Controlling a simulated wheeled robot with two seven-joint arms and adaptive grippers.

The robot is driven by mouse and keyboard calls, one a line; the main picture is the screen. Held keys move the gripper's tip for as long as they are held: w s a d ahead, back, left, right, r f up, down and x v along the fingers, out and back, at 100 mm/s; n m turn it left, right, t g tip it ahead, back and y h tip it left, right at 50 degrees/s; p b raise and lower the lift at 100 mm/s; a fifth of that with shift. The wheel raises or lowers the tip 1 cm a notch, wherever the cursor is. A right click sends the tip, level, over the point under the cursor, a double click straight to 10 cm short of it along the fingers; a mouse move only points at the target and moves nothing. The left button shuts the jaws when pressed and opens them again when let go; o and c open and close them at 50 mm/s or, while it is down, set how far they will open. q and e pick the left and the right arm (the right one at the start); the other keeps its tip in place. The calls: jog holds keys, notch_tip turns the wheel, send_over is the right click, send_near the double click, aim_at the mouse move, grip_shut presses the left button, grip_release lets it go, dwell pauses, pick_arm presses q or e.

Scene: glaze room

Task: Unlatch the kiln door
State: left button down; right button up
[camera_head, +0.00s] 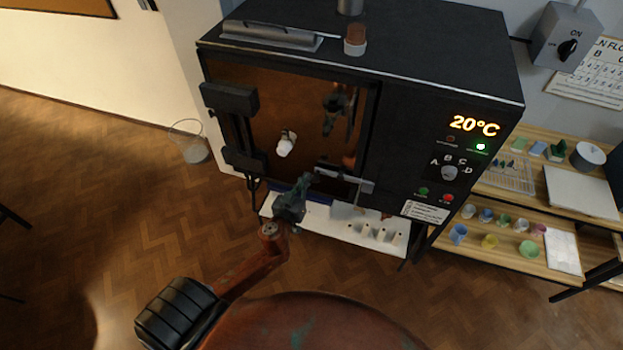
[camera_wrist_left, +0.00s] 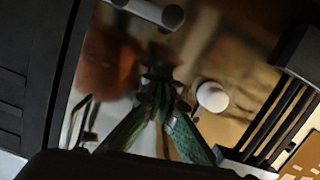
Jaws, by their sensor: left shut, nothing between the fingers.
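The kiln (camera_head: 440,100) is a black box with a shiny brown door (camera_head: 262,105) on its front; the door looks shut. A grey metal latch bar (camera_head: 345,179) lies across the door's lower right edge and reaches onto the frame. It seems to be the rounded grey bar (camera_wrist_left: 150,12) at the top of the left wrist view. My left gripper (camera_head: 307,180) is shut and empty, in front of the door's lower part, left of the latch bar. Its green fingers (camera_wrist_left: 160,85) close together in the wrist view. Contact with the door cannot be told. My right gripper is out of view.
Black hinges (camera_head: 230,98) are on the door's left side. A white knob (camera_head: 286,143) sits on the door, which mirrors my arm. The control panel reads 20°C (camera_head: 474,125). A wooden shelf (camera_head: 545,185) with cups stands right.

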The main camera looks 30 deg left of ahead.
aim_at(312, 180)
pick_arm(q)
jog(key=w+f, duration=0.4)
jog(key=shift+f, duration=0.35)
jog(key=shift+w+a+b, duration=0.1)
jog(key=shift+b, duration=0.25)
